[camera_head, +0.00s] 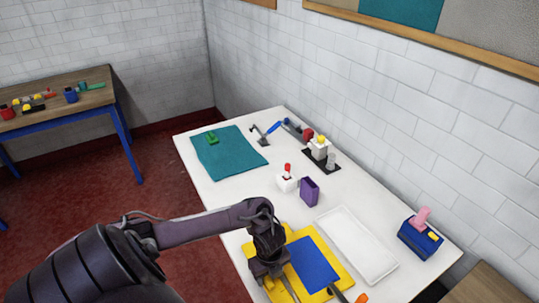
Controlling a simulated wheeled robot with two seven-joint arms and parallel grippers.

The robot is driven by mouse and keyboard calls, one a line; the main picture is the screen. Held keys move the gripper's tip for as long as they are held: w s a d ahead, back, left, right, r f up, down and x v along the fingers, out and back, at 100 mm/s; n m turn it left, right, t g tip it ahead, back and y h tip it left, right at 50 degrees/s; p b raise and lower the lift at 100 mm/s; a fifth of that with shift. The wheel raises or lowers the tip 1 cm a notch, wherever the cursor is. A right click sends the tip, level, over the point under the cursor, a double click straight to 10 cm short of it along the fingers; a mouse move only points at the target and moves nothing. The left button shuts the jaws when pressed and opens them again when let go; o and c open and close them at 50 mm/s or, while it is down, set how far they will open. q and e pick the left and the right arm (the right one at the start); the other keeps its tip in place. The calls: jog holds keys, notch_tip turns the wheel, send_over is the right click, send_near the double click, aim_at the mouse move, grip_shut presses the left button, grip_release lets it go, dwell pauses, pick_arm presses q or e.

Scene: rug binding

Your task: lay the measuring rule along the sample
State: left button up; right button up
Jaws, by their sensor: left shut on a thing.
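A blue rectangular piece (314,266), which looks like the sample, lies flat on a yellow mat (335,262) at the front of the white table. My left gripper (276,283) points down over the left part of the yellow mat, beside the blue piece's left edge. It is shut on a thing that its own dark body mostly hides. I cannot make out a measuring rule for certain. My right gripper is not in view.
The white table (226,192) stands against a brick wall. A white tray (345,232) lies right of the mat. A purple block (309,191), a blue box (420,239) and a teal mat (230,160) are around. An orange-ended tool (361,298) lies at the bottom edge.

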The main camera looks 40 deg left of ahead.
pick_arm(q)
jog(key=shift+f, duration=0.3)
jog(key=o, duration=0.9)
jog(key=shift+c, duration=0.2)
jog(key=shift+r, duration=0.1)
notch_tip(320, 180, up, 12)
jog(key=p, duration=0.2)
jog(key=shift+s, duration=0.1)
